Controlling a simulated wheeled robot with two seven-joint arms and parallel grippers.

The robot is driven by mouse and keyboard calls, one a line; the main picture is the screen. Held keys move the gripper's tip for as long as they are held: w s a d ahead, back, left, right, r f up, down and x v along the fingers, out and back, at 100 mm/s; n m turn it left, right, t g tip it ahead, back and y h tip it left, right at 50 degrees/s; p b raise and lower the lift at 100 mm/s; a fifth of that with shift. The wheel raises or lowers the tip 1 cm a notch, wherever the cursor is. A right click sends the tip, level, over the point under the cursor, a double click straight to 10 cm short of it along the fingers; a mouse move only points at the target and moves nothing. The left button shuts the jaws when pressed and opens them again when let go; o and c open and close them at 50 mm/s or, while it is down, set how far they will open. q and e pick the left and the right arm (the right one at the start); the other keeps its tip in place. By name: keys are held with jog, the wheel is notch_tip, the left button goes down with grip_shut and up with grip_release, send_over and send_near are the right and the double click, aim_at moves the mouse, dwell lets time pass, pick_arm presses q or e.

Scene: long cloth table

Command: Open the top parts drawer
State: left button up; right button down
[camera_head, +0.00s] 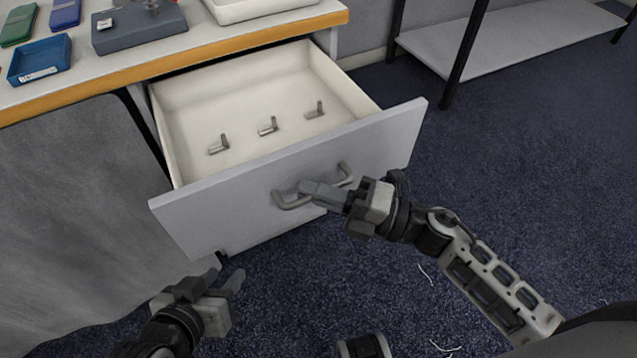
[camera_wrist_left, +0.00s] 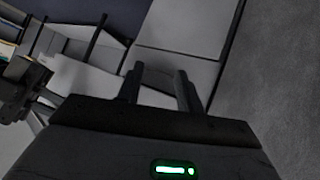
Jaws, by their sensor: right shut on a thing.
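The top parts drawer (camera_head: 290,180) is pulled well out from under the table in the head view, and its inside shows. Several small grey metal parts, one of them an angled piece (camera_head: 268,126), lie in a row on its floor. A grey bar handle (camera_head: 290,201) is on its front panel. My right gripper (camera_head: 312,190) is shut on the handle, reaching it from the right. My left gripper (camera_head: 228,281) is open and empty, low in front of the table and apart from the drawer. Its two fingers (camera_wrist_left: 160,85) show spread in the left wrist view.
A cloth (camera_head: 70,220) hangs at left. A low shelf (camera_head: 510,35) stands at back right. Carpet is free at right.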

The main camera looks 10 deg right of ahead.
jog(key=c, duration=1.5)
grip_release()
jog(key=v, duration=1.6)
